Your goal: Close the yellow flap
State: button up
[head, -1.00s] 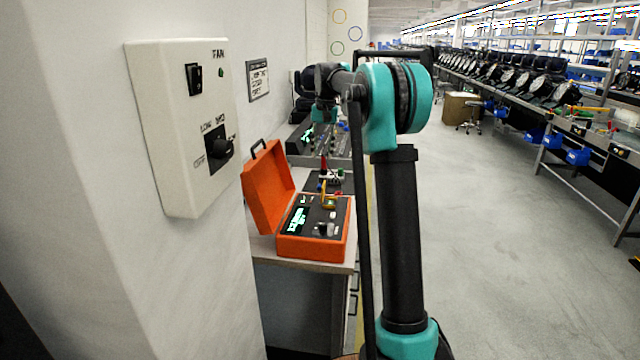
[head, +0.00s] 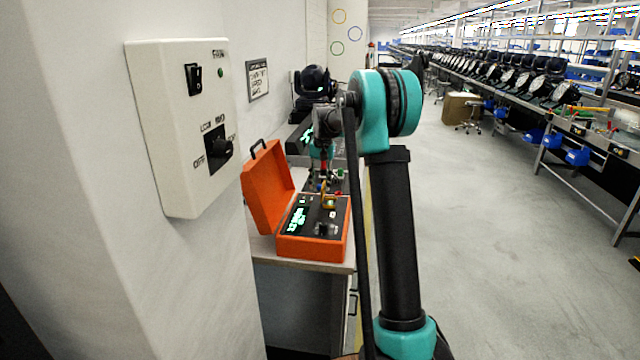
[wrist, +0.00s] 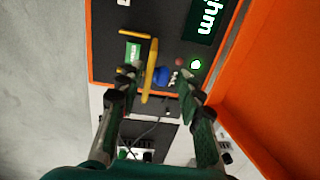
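The yellow flap (head: 329,198) stands up from the dark panel of the orange case (head: 312,246). In the wrist view the flap (wrist: 149,72) shows nearly edge-on as a narrow yellow bar, with a blue part (wrist: 162,76) beside it. My gripper (wrist: 157,80) is open, its two dark fingers spread apart. The flap's bar appears between the fingertips in that view; I see no clear contact. In the head view my gripper (head: 321,158) points down above the case, small and partly hidden by my arm.
The case's orange lid (head: 268,187) stands open on the left. A lit display (wrist: 206,18) and a green light (wrist: 195,65) are on its panel. The white wall box (head: 184,125) is at near left. Other devices stand behind the case on the bench.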

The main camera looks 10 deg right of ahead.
grip_shut()
